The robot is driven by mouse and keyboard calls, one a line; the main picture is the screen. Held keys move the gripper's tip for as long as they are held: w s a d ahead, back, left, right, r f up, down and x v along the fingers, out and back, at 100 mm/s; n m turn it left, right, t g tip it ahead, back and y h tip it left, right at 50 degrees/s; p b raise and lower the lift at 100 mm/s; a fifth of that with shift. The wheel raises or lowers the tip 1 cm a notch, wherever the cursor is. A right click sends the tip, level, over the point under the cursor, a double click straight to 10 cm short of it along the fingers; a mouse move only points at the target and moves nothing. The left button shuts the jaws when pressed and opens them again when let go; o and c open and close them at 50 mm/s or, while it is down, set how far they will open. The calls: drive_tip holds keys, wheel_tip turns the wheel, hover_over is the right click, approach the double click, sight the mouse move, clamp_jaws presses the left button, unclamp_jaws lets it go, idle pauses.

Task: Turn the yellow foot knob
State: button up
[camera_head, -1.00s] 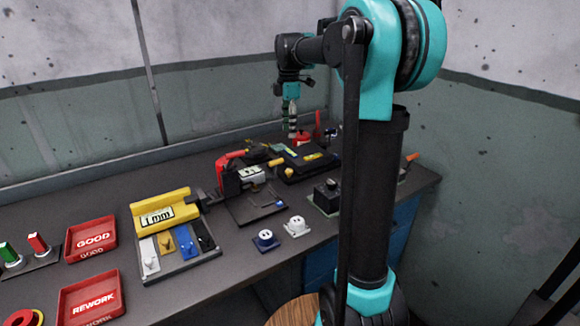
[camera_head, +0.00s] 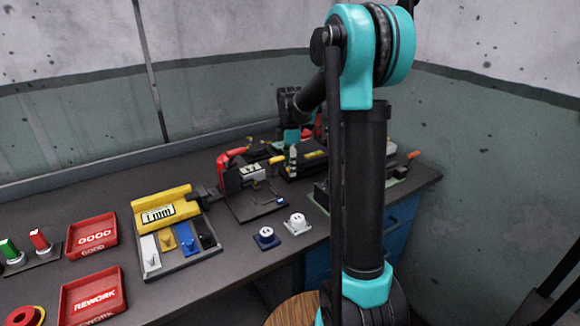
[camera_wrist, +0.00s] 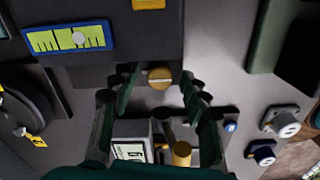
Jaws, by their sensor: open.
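In the wrist view, the yellow knob (camera_wrist: 160,76), round with a slotted face, sits at the edge of a dark device (camera_wrist: 130,77). My gripper (camera_wrist: 157,80) is open, with its fingers on either side of the knob in this picture. I cannot tell whether they touch it. In the head view, my gripper (camera_head: 293,160) is low at the front of the dark device (camera_head: 314,157). I cannot make out the knob there.
A clamp fixture with a red lever (camera_head: 231,154) and an orange-yellow handle (camera_head: 276,159) stands close left of my gripper. The handle also shows in the wrist view (camera_wrist: 182,153). White (camera_head: 297,223) and navy (camera_head: 266,238) sockets lie in front. Red trays (camera_head: 92,236) are farther left.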

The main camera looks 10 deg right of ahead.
drive_tip(key=shift+f, duration=0.1)
clamp_jaws()
drive_tip(key=shift+m, duration=2.3)
unclamp_jaws()
drive_tip(key=shift+r, duration=4)
